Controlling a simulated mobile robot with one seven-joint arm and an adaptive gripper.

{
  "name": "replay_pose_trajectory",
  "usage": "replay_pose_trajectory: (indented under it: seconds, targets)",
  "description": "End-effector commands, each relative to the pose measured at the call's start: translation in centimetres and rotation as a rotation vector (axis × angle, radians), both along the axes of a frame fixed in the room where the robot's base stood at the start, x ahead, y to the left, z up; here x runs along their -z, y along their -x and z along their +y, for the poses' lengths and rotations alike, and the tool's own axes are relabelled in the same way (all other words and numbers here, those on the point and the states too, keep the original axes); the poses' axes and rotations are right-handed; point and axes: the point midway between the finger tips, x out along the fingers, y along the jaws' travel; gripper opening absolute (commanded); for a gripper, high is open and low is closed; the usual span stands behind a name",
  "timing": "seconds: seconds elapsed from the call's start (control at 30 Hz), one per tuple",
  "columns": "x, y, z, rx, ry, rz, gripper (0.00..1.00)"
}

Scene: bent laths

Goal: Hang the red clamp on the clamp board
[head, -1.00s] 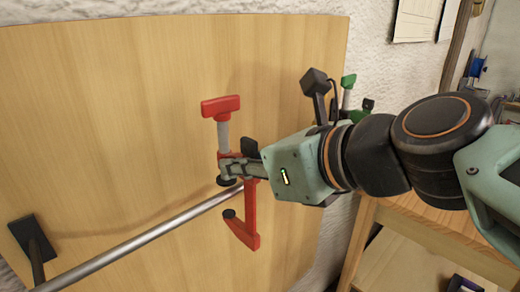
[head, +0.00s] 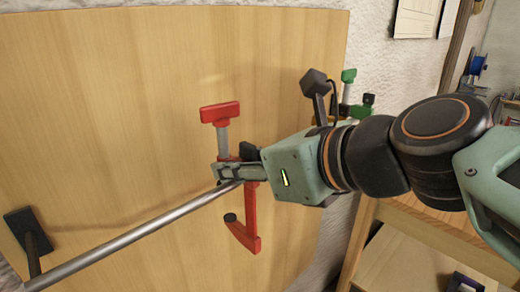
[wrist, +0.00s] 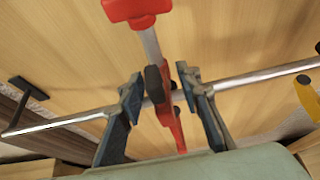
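The red clamp (head: 250,206) is upright at the metal rail (head: 140,238) in front of the wooden clamp board (head: 110,110). Its red handle (head: 220,112) is at the top and its lower arm hangs below the rail. In the wrist view the clamp (wrist: 168,110) crosses the rail (wrist: 75,118); how its jaw sits on the rail is partly hidden. My gripper (head: 222,174) is around the clamp at rail height. In the wrist view its fingers (wrist: 160,84) stand apart on both sides of the clamp, with gaps showing.
A black bracket (head: 28,232) holds the rail's left end. A green clamp (head: 349,78) shows behind my wrist at the right. A wooden bench (head: 425,225) stands at the lower right. The rail left of the red clamp is free.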

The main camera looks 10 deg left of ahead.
Motion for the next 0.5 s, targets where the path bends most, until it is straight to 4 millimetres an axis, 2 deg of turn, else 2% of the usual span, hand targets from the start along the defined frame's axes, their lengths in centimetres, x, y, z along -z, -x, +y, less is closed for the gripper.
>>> replay_pose_trajectory:
  seconds: [0.23,0.5]
  targets:
    - [-0.8,0.8,-1.2,0.003,-0.001,-0.004,0.32]
    - [-3.3,4.2,-5.0,0.005,-0.002,-0.005,0.32]
